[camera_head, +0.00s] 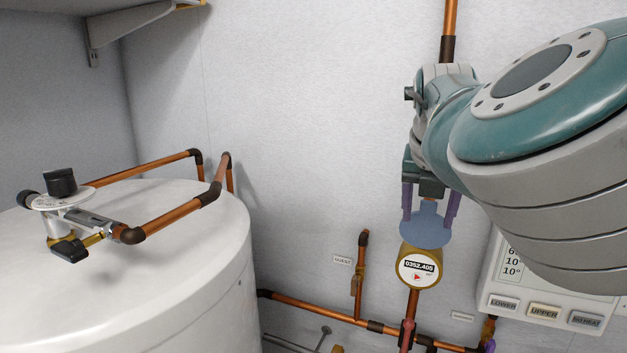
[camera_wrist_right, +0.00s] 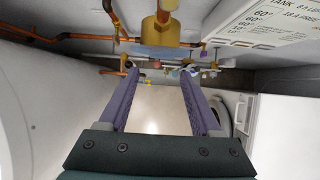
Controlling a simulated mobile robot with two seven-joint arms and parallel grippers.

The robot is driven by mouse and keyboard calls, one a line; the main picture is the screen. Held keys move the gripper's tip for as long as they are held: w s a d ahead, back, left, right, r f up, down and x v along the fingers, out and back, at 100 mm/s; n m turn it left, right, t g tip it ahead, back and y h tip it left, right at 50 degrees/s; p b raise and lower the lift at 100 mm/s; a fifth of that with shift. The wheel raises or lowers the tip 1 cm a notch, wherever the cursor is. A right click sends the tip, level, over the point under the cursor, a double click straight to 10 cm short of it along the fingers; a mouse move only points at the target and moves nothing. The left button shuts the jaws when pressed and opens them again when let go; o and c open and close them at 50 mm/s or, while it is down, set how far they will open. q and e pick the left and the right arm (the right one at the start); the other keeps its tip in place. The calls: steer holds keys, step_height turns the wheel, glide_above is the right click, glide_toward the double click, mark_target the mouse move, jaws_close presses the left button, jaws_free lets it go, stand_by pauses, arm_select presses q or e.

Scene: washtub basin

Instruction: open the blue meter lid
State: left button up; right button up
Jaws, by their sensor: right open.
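The brass meter (camera_head: 418,267) sits on the copper pipe, its white dial uncovered and reading 0352.405. The blue lid (camera_head: 425,235) stands raised at the dial's top edge, tilted up and away from the face. My right gripper (camera_head: 428,216) is open above the meter, its two purple fingers on either side of the lid in the head view. I cannot tell whether they touch it. In the right wrist view the open fingers (camera_wrist_right: 158,78) have nothing visible between them, and a brass body (camera_wrist_right: 161,32) shows beyond. My left gripper is not in view.
A white tank (camera_head: 190,280) with copper pipes and a black-knobbed valve (camera_head: 62,183) fills the left. A control panel (camera_head: 540,290) with labelled buttons is right of the meter, partly behind my right arm. Copper pipes (camera_head: 330,311) run low along the wall.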

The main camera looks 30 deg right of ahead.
steer(key=b+v, duration=0.1)
steer(key=v, duration=0.6)
steer(key=shift+b, duration=0.4)
steer(key=shift+s+r, duration=0.1)
steer(key=shift+r, duration=0.05)
